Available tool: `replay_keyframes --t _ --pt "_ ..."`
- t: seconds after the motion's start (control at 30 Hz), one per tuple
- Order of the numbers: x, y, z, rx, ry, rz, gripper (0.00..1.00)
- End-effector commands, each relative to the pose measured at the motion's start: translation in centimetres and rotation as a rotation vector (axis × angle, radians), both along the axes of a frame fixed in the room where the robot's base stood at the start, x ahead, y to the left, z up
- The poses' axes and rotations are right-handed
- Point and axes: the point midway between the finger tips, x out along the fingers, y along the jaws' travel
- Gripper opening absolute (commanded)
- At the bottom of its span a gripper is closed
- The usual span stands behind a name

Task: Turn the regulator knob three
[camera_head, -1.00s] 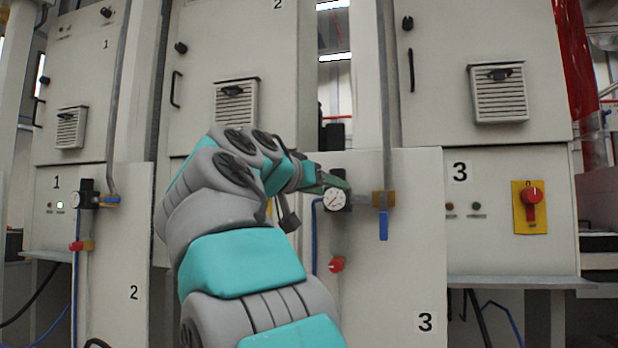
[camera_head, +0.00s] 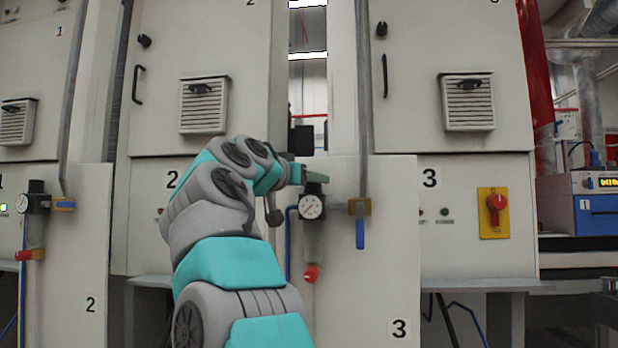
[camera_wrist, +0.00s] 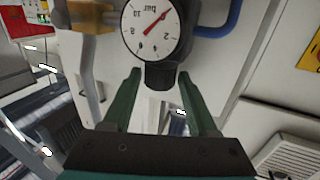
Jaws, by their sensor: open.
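The unit three regulator has a round white gauge (camera_head: 311,206) and a black knob (camera_head: 313,188) above it, on the panel marked 3. The upside-down wrist view shows the gauge (camera_wrist: 152,24) with the black knob (camera_wrist: 160,76) beside it. My gripper (camera_head: 318,177) is at the top of the regulator in the head view. In the wrist view its two green fingers (camera_wrist: 159,88) are spread apart, with their tips on either side of the knob. A gap shows on each side, though contact is hard to judge. The knob's far side is hidden.
A brass valve with a blue lever (camera_head: 360,232) stands just right of the regulator, by a vertical grey pipe (camera_head: 363,100). A red knob (camera_head: 311,273) is below the gauge. A red rotary switch (camera_head: 496,203) on a yellow plate is further right. A blue hose (camera_head: 290,245) runs at left.

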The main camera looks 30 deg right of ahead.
Motion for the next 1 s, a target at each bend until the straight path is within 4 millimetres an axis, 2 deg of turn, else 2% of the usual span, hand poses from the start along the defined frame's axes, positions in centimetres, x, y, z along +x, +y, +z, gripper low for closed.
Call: replay_keyframes --t 0.23,0.73,1.0 --pt "0.05 -0.07 -0.05 0.001 0.001 0.0 0.58" --pt "0.05 -0.07 -0.07 0.0 0.001 0.0 0.01" --pt "-0.01 -0.11 -0.1 0.001 0.001 0.007 0.0"
